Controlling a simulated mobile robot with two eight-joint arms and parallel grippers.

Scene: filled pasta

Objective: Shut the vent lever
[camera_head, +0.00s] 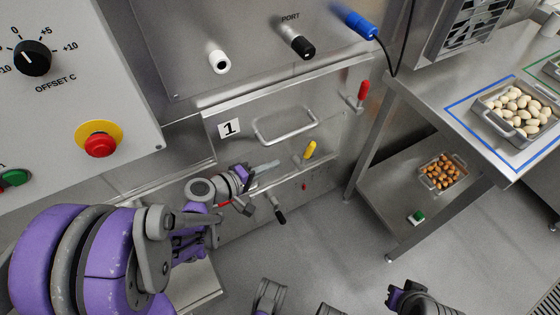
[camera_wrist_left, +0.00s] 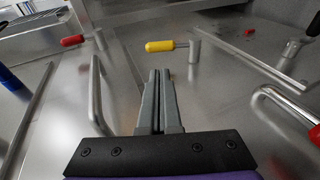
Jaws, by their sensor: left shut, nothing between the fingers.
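No label marks which handle is the vent lever. A yellow-gripped lever (camera_head: 309,150) sits on the steel front, right of my left gripper (camera_head: 268,167); in the left wrist view this yellow lever (camera_wrist_left: 160,46) lies sideways from a metal post, just beyond the fingertips. My left gripper also shows in the wrist view (camera_wrist_left: 160,72), its fingers shut with nothing between them, apart from the lever. A red-gripped lever (camera_head: 363,90) stands upright farther right. A black-gripped lever (camera_head: 281,214) hangs below my left gripper.
A bar handle (camera_head: 285,126) spans the door panel marked 1, close to my left gripper. Above are ports with a blue plug (camera_head: 360,25) and cable. At left is a panel with a red button (camera_head: 100,145). A steel table (camera_head: 430,105) with trays stands right.

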